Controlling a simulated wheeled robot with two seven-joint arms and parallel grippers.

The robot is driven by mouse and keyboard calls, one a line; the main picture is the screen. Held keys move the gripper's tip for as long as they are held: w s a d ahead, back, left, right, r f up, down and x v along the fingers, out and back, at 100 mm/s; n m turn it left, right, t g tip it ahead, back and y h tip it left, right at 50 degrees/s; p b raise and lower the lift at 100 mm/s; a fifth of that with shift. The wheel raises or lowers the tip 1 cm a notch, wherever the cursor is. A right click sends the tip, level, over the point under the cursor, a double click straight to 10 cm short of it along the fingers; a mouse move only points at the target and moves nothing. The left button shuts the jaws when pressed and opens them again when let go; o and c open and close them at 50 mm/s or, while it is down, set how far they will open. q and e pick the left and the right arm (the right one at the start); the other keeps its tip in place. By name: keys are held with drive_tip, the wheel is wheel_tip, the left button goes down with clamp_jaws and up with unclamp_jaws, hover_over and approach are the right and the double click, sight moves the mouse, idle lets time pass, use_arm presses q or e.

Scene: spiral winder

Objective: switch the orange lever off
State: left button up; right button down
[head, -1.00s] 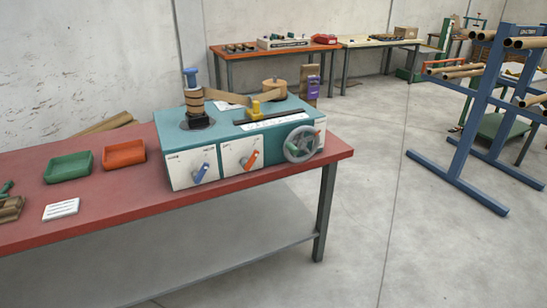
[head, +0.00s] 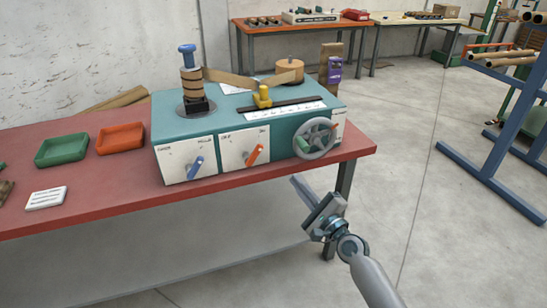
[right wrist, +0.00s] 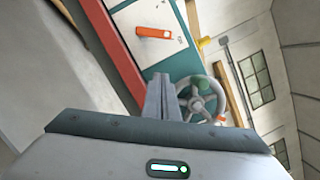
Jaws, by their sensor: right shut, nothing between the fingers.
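The orange lever (head: 255,155) is on a white panel on the front of the teal winder (head: 210,123). It is tilted, with its upper end to the right. It also shows in the right wrist view (right wrist: 153,32), above my fingers. My right gripper (head: 295,181) is shut and empty. It is in front of the table's front edge, below and to the right of the orange lever, and apart from it. In the right wrist view its closed fingers (right wrist: 162,95) point toward the machine. My left gripper is not in view.
A blue lever (head: 196,167) sits left of the orange one. A grey handwheel (head: 315,138) with a green knob sticks out to its right. The red table (head: 100,206) holds a green tray (head: 62,150) and an orange tray (head: 121,138).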

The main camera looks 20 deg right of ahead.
sight(254, 155)
drive_tip(key=shift+w, duration=0.1)
